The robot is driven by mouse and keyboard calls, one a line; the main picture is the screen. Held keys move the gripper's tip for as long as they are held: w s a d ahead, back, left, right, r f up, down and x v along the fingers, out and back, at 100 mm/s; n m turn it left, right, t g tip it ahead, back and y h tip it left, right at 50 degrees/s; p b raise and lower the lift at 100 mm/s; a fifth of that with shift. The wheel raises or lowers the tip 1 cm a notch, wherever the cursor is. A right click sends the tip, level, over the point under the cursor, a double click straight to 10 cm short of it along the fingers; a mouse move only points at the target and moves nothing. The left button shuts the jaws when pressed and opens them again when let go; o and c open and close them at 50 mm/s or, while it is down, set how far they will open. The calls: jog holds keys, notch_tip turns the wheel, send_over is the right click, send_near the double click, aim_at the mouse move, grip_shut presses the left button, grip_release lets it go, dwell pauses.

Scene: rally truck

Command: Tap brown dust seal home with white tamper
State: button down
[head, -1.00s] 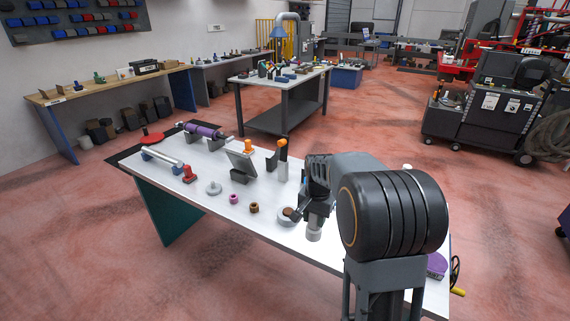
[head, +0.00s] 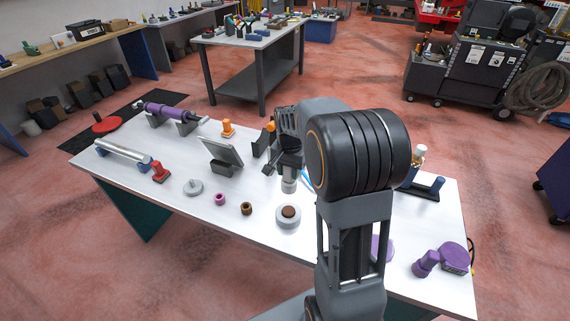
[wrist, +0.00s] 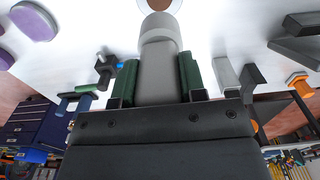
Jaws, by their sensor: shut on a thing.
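My gripper (head: 288,168) is shut on the white tamper (head: 289,185), a pale grey-white cylinder pointing down. In the wrist view the tamper (wrist: 157,70) sits between the green finger pads. The brown dust seal (head: 289,211) is a small brown disc in the middle of a light grey round housing (head: 281,222) on the white table. In the head view the tamper's lower end shows just above and behind the housing, apart from it. In the wrist view the housing (wrist: 142,3) is cut off at the top edge, beyond the tamper's end.
Left of the housing stand a brown ring (head: 246,208), a pink ring (head: 220,199) and a grey flanged disc (head: 193,187). A tilted grey panel (head: 222,151) stands behind them. Purple parts (head: 453,257) lie at the right.

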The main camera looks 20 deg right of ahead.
aim_at(289, 183)
jog(key=shift+s, duration=0.1)
dwell(0.3)
jog(key=shift+f+b, duration=1.85)
jog(key=shift+f, duration=0.6)
notch_tip(289, 183, down, 7)
jog(key=b, duration=0.5)
jog(key=shift+r+p, duration=1.5)
jog(key=shift+r, duration=0.4)
jog(key=shift+r, duration=0.1)
jog(key=shift+r+p, duration=1.1)
jog(key=shift+r, duration=0.2)
